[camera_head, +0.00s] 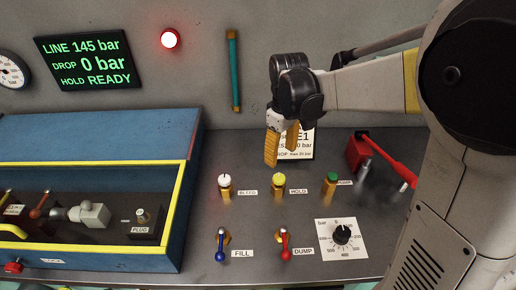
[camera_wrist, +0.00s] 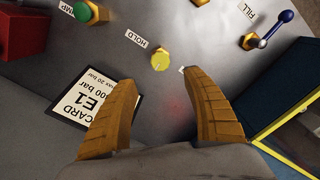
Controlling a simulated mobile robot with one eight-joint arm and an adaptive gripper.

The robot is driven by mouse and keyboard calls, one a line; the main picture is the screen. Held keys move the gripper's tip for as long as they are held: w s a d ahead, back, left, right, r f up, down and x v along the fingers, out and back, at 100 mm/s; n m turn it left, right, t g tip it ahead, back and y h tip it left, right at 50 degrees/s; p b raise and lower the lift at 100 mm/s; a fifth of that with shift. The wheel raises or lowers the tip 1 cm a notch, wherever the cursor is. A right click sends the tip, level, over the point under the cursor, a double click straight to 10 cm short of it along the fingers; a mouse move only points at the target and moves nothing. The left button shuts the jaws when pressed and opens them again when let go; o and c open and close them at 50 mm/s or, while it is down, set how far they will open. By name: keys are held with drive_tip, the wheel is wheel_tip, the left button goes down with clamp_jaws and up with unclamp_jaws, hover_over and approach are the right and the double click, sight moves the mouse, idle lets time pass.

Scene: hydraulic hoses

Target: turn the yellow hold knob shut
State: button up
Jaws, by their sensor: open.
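The yellow hold knob (camera_head: 278,179) stands on the bench top beside its HOLD label, between the white BLEED knob and the green-capped pump knob. In the wrist view the yellow hold knob (camera_wrist: 160,61) lies ahead of the fingertips, roughly midway between them and clear of both. My gripper (camera_head: 281,150) hangs above and behind the knob in the head view, fingers pointing down. Its two orange ribbed fingers (camera_wrist: 162,84) are spread apart with nothing between them. The mark on the knob's top is too small to read.
The white BLEED knob (camera_head: 224,181) and green knob (camera_head: 330,183) flank it. Blue FILL (camera_head: 220,248) and red DUMP (camera_head: 285,246) levers stand in front. A card (camera_wrist: 82,97) lies by the left finger. A red pump handle (camera_head: 386,158) is right; a blue box (camera_head: 95,145) left. The display (camera_head: 89,62) reads HOLD READY.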

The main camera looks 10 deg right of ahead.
sight(279, 177)
wheel_tip(279, 177, down, 11)
drive_tip(key=b, duration=0.4)
drive_tip(key=shift+r, duration=0.1)
drive_tip(key=c, duration=1.2)
